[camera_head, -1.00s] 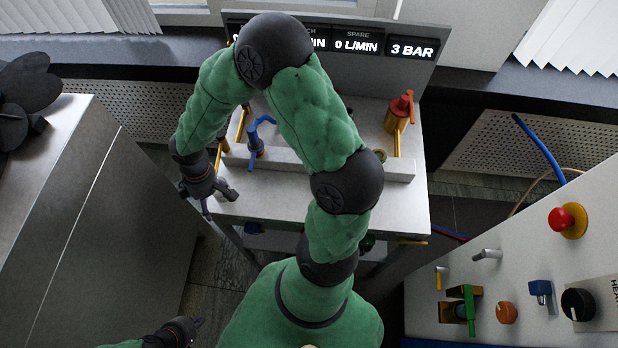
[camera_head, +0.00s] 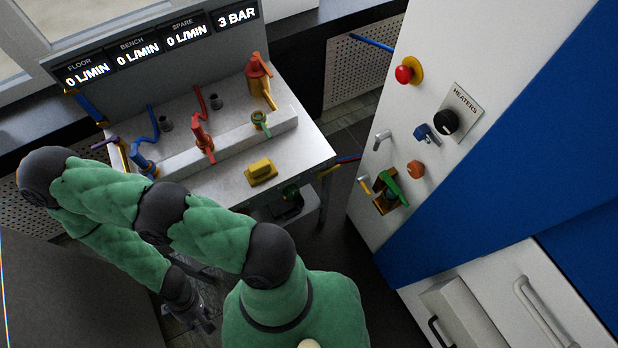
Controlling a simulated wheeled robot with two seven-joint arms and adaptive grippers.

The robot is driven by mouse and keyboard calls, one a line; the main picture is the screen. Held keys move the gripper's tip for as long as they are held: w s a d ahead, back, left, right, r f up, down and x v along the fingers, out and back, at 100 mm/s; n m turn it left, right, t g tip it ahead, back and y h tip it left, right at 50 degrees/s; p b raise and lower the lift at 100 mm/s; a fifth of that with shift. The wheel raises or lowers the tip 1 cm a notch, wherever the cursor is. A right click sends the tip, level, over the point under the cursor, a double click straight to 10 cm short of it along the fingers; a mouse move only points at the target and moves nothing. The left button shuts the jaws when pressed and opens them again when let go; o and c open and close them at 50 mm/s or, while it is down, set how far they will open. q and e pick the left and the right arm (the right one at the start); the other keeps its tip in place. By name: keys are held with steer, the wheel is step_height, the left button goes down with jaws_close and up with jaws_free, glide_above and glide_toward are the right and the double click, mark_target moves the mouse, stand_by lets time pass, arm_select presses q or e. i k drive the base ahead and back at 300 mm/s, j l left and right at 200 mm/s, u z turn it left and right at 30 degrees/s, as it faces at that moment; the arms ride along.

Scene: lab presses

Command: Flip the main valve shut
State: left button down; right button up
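A valve bench (camera_head: 225,188) carries several coloured valves; which one is the main valve is not labelled in view. A red-topped valve on a yellow body (camera_head: 260,80) stands at its back right, under the "3 BAR" display (camera_head: 236,15). A red-handled valve (camera_head: 202,137) stands mid-bench and a blue-handled valve (camera_head: 143,162) at its left. My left gripper is out of view.
A yellow block (camera_head: 261,171) and a small green ring-topped fitting (camera_head: 260,122) are on the bench. The other displays read 0 L/MIN. At right, a white panel has a red button (camera_head: 405,74), a black heater knob (camera_head: 445,123) and a green-handled valve (camera_head: 391,188).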

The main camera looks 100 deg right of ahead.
mark_target(319, 174)
steer(key=i+z, duration=0.1)
steer(key=z, duration=0.3)
steer(key=j+z, duration=0.15)
steer(key=z, duration=0.25)
steer(key=i+j+z, duration=0.1)
steer(key=z, duration=2.75)
steer(key=j+u, duration=0.15)
steer(key=u, duration=0.15)
steer(key=j+u, duration=0.15)
steer(key=u, duration=0.2)
steer(key=i, duration=0.05)
